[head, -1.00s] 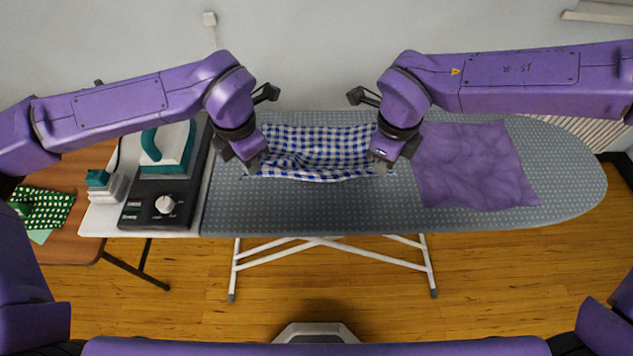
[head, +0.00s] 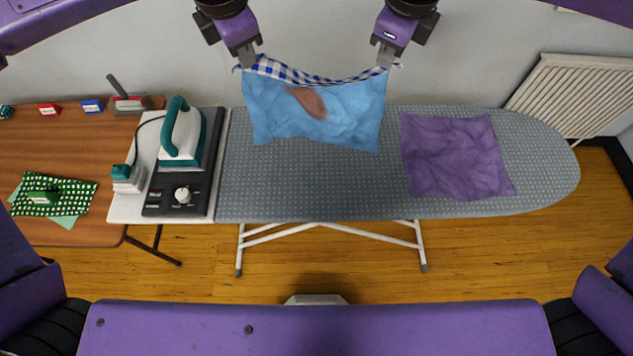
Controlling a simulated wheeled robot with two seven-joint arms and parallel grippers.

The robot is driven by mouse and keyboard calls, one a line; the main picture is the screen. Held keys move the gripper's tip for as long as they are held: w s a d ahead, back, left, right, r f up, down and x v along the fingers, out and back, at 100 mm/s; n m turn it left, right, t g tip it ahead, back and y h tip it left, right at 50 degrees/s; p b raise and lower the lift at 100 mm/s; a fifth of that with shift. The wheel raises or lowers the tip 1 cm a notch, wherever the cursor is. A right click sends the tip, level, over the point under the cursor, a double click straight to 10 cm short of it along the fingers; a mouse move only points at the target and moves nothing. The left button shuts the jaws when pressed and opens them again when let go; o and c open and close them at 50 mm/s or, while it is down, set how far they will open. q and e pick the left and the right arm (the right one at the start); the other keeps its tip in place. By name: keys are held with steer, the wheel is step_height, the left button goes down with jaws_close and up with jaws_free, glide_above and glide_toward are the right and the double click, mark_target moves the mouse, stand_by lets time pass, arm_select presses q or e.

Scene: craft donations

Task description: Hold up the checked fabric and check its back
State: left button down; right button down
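The checked fabric (head: 312,76) hangs between my two grippers above the back of the ironing board. Its blue-and-white checked side shows only as a folded strip along the top edge. Below that, its plain light-blue side (head: 345,115) faces the camera, with a reddish-brown patch (head: 309,101) near the upper middle. My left gripper (head: 247,64) is shut on the top left corner. My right gripper (head: 386,65) is shut on the top right corner. The fingertips are partly hidden by the cloth.
A purple cloth (head: 455,158) lies flat on the ironing board (head: 300,195). An iron (head: 183,135) stands on its base at the left. The brown table (head: 60,140) holds a green dotted cloth (head: 75,194) and small boxes. A radiator (head: 575,95) is at back right.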

arm_select(q)
steer(key=shift+r, duration=0.2)
arm_select(e)
steer(key=shift+r, duration=0.2)
stand_by(0.5)
